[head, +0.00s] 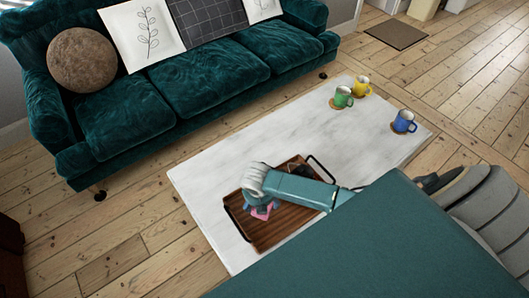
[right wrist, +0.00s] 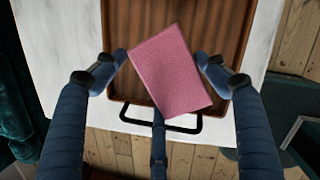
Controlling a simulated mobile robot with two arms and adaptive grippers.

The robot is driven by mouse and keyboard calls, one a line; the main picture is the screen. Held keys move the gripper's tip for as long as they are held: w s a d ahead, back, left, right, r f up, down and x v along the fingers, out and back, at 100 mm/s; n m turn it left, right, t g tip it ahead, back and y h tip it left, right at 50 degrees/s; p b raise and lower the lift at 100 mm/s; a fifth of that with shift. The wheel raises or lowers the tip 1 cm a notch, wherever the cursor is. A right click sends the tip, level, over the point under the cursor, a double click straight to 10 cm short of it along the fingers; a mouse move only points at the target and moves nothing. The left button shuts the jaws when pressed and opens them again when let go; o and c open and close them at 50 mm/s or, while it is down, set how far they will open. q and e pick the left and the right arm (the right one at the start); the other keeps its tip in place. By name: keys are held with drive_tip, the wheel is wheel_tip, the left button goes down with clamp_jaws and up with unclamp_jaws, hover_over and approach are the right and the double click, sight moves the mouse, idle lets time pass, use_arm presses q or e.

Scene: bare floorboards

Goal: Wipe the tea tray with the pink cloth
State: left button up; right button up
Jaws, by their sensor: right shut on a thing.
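The brown wooden tea tray (head: 290,226) with black handles lies on the white table. It also shows in the right wrist view (right wrist: 185,12), with one handle below the cloth. The pink cloth (head: 263,212) is over the tray's left part, and it shows as a pink rectangle in the right wrist view (right wrist: 172,70). My right gripper (head: 261,204) is over the tray, shut on the cloth, with blue fingers on either side of it (right wrist: 168,72). Whether the cloth touches the tray is hard to tell. My left gripper is not in view.
The white table (head: 290,125) has a clear middle. Green (head: 342,97), yellow (head: 362,86) and blue (head: 403,122) mugs stand at its far right end. A teal sofa (head: 195,80) with cushions runs along the table's far side.

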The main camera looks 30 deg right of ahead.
drive_tip(key=shift+s+d+f+n, duration=0.15)
drive_tip(key=shift+d+f+n, duration=0.45)
drive_tip(key=shift+f+n, duration=0.3)
wheel_tip(320, 180, down, 6)
drive_tip(key=b, duration=0.6)
drive_tip(key=shift+r+b, duration=0.1)
drive_tip(key=shift+b, duration=0.2)
drive_tip(key=shift+f+b, duration=0.55)
drive_tip(key=shift+f, duration=0.35)
